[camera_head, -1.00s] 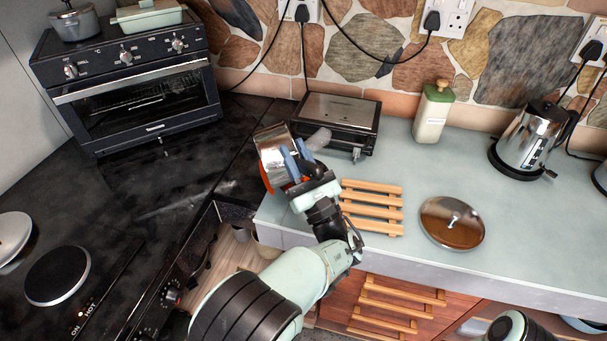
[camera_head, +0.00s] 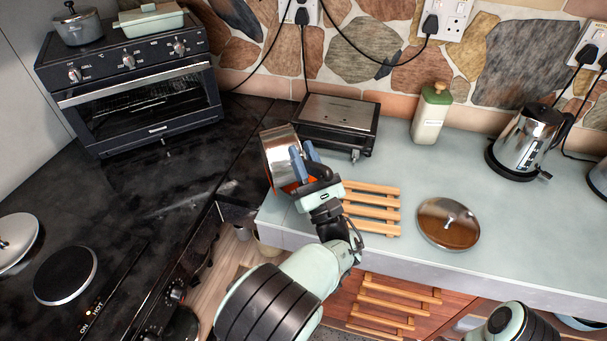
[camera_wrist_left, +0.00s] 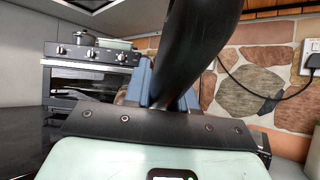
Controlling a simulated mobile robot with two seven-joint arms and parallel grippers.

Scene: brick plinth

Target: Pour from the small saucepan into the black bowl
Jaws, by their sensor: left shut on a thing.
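The small saucepan (camera_head: 279,158) is shiny metal with orange showing at its lower edge. It is tilted on its side, held over the left end of the pale counter (camera_head: 510,220). My left gripper (camera_head: 304,160), with blue fingers, is shut on its black handle, which also shows large in the left wrist view (camera_wrist_left: 197,45). The saucepan's opening and any contents inside cannot be made out. I cannot see the black bowl in either view. My right gripper is not in view.
A wooden slatted rack (camera_head: 372,208) and a metal lid (camera_head: 448,223) lie right of the gripper. A black grill (camera_head: 337,122) stands just behind the saucepan. A green-topped bottle (camera_head: 429,117) and kettle (camera_head: 527,140) stand farther right. A black oven (camera_head: 140,100) and hob stand left.

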